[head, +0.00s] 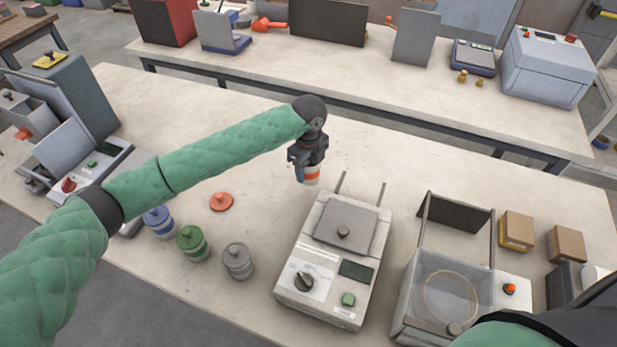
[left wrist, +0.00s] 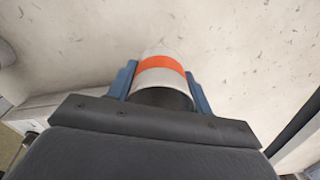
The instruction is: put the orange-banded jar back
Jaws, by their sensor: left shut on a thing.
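The orange-banded jar (head: 311,175) is whitish with an orange band and is in my left gripper (head: 306,160), above the table behind the grey machine. In the left wrist view the jar (left wrist: 160,68) sits between the two blue fingers of the gripper (left wrist: 158,84), which touch its sides. Its near end looks dark and open, with no lid on it. An orange-red lid with a knob (head: 221,201) lies on the table to the left. My right gripper is out of view.
A blue-banded jar (head: 159,222), a green jar (head: 192,243) and a grey jar (head: 238,261) stand in a row at front left. The grey machine (head: 322,285) and a clear-fronted box (head: 440,300) stand to the right. The table between jar and lid is clear.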

